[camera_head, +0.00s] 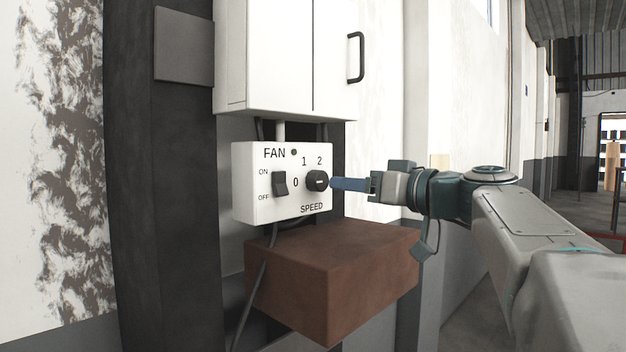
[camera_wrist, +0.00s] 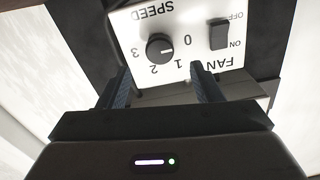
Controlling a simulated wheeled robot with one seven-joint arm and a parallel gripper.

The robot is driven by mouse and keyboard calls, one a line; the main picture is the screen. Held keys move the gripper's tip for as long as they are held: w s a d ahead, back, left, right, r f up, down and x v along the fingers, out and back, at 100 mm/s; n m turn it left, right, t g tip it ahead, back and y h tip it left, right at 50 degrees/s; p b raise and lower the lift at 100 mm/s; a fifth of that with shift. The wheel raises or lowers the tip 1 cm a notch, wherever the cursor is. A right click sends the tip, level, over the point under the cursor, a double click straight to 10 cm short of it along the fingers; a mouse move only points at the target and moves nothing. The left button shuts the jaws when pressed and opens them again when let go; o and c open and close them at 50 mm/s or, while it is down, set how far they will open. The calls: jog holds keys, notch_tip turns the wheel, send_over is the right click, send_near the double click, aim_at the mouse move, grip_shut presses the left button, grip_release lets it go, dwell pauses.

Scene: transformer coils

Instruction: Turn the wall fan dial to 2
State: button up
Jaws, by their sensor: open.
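The white fan control box (camera_head: 262,210) is mounted on a dark post. The wrist view shows the panel upside down, with the dial (camera_wrist: 160,47) and all of 0 to 3. A pale mark lies roughly sideways across the dial; I cannot tell which number it points to. My gripper (camera_head: 334,183) is in front of the dial. Its two fingers (camera_wrist: 159,78) are apart, with nothing between them; I cannot tell whether they touch the dial.
A black ON/OFF rocker switch (camera_head: 280,184) sits left of the dial. A white cabinet (camera_head: 285,60) with a black handle hangs above the box. A brown block (camera_head: 335,270) juts out below, close under my gripper. A cable hangs from the box.

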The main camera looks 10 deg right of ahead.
aim_at(323, 183)
jog(key=p+x, duration=0.1)
jog(key=x, duration=0.5)
jog(key=c, duration=1)
